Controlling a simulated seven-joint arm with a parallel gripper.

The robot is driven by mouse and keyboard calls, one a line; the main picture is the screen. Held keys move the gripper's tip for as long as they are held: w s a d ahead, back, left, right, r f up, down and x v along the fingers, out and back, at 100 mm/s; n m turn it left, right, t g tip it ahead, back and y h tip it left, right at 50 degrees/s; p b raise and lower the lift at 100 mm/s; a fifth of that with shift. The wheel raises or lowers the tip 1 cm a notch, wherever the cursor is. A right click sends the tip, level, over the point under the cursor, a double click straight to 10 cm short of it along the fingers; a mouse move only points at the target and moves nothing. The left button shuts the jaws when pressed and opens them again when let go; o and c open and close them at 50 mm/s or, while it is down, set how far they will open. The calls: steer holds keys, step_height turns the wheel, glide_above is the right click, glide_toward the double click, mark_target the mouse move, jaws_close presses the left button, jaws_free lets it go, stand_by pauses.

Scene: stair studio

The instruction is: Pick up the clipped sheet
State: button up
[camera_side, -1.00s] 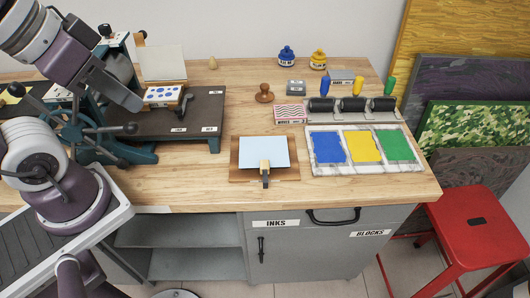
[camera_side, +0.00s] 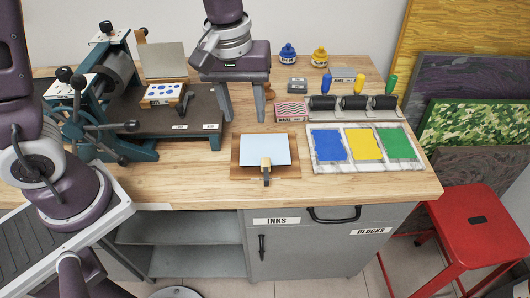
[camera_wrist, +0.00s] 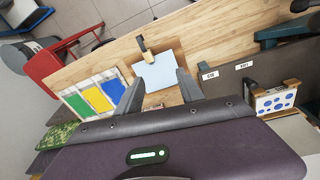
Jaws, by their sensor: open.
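The clipped sheet (camera_side: 264,148) is a pale blue rectangle on a brown wooden board (camera_side: 238,172) near the table's front edge. A clip (camera_side: 266,165) with a wooden block and dark handle holds its front edge. In the wrist view the sheet (camera_wrist: 158,71) lies beyond my fingers, with the clip (camera_wrist: 145,50) at its far side. My gripper (camera_side: 244,118) is open and empty, fingers pointing down, behind the sheet in the side view. Its fingertips show in the wrist view (camera_wrist: 159,78). I see no contact with the sheet.
An ink slab (camera_side: 310,160) with blue, yellow and green patches lies right of the board. Several rollers (camera_side: 352,104) stand behind it, beside a pink-patterned box (camera_side: 291,111). A press bed (camera_side: 160,122) stands at left. Bare wood lies left of the board.

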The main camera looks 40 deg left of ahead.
steer(key=n+g, duration=0.1)
steer(key=n, duration=0.1)
glide_above(265, 160)
steer(key=f, duration=0.7)
steer(key=shift+s+a+f, duration=0.1)
steer(key=shift+s+a, duration=0.05)
steer(key=shift+a, duration=0.1)
steer(key=f, duration=0.6)
steer(key=shift+d+f, duration=0.3)
steer(key=shift+f, duration=0.1)
jaws_close()
